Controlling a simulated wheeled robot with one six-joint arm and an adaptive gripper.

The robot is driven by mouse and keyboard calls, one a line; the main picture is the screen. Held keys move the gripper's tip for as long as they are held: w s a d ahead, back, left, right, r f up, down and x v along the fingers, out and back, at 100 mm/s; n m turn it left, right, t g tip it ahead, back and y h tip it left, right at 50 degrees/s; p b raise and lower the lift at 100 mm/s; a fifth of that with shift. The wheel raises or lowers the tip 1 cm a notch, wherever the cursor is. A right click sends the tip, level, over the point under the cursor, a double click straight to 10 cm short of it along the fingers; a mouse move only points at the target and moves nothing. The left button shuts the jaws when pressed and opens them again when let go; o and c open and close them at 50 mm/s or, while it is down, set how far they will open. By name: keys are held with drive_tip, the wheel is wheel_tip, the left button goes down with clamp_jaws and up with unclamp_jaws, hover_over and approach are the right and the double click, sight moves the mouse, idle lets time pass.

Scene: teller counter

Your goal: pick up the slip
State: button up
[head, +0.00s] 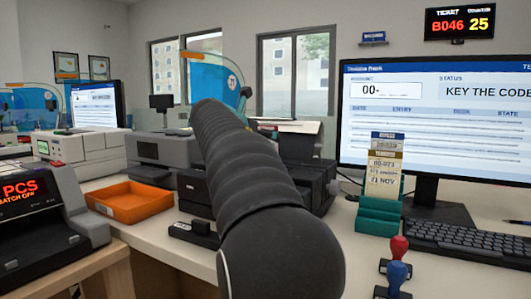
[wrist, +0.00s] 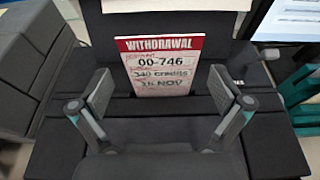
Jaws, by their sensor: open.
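A withdrawal slip (wrist: 160,62) with a red header stands in a dark machine in the wrist view. It reads 00-746, 340 credits and what looks like 15 NOV, and its lower edge is hidden. My gripper (wrist: 162,90) is open, with one finger to each side of the slip's lower part in the picture and nothing held between them. In the head view my dark arm covers the gripper and much of the dark machine (head: 316,178).
A teal holder (head: 379,216) with other slips (head: 385,165) stands right of my arm, before the monitor (head: 437,120). Red (head: 398,250) and blue (head: 397,275) stamps and a keyboard (head: 465,243) are at right. An orange tray (head: 130,207) and grey printer (head: 150,152) are at left.

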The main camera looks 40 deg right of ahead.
drive_tip(key=x, duration=0.3)
drive_tip(key=shift+d, duration=0.2)
drive_tip(key=c, duration=0.6)
drive_tip(key=shift+r, duration=0.1)
wheel_tip(320, 180, up, 5)
drive_tip(key=shift+f+p, duration=0.2)
drive_tip(key=shift+p, duration=0.9)
drive_tip(key=s+r, duration=0.2)
drive_tip(key=s, duration=0.2)
drive_tip(key=s+d+r, duration=0.1)
drive_tip(key=s+r, duration=0.1)
drive_tip(key=s, duration=0.1)
drive_tip(key=s+r+p, duration=0.1)
drive_tip(key=s+r, duration=0.1)
drive_tip(key=s, duration=0.2)
drive_tip(key=shift+s+d+r, duration=0.1)
drive_tip(key=shift+s+d, duration=0.1)
drive_tip(key=shift+s, duration=0.1)
drive_tip(key=shift+o, duration=0.5)
drive_tip(key=shift+c, duration=1.4)
